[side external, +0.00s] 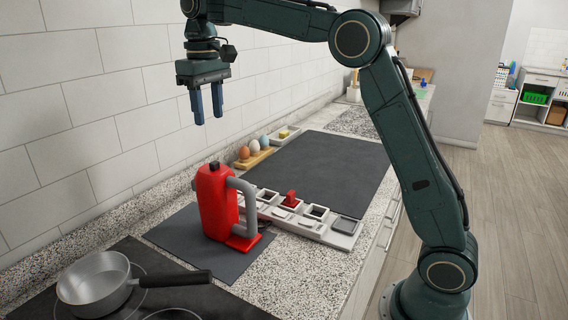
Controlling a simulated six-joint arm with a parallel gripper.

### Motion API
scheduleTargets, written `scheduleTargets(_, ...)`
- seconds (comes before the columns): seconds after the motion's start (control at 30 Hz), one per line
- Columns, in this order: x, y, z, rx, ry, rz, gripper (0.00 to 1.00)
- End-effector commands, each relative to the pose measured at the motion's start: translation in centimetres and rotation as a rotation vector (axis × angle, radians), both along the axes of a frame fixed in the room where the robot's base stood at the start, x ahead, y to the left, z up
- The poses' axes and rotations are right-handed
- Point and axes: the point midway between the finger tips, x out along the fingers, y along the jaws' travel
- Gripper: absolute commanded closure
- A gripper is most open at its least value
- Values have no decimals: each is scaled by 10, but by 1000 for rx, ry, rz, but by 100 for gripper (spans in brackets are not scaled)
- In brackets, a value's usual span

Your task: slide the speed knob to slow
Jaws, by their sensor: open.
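A red appliance (213,205) with a grey side handle (251,205) stands upright on a dark mat at the centre left. A small dark piece (213,166) sits on its top; I cannot tell whether this is the speed knob. No speed marking can be read. My gripper (208,118) points down, open and empty, well above the appliance. Its two blue fingers are apart and touch nothing.
A pale compartmented strip (342,238) with a small red item (291,198) lies right of the appliance. A pan (95,285) sits on the hob in front. Eggs stand on a wooden holder (253,158) near the tiled wall. A large dark mat (330,165) behind is clear.

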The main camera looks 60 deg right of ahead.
Motion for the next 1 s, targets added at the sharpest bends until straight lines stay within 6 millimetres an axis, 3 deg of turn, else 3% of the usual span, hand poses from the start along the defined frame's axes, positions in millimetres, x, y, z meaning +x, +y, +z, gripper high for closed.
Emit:
scheduleTargets(0.7, -1, 0, -87, 0, 3, 0, 58)
scheduleTargets(1.0, 0, 0, -109, 0, 0, 0, 58)
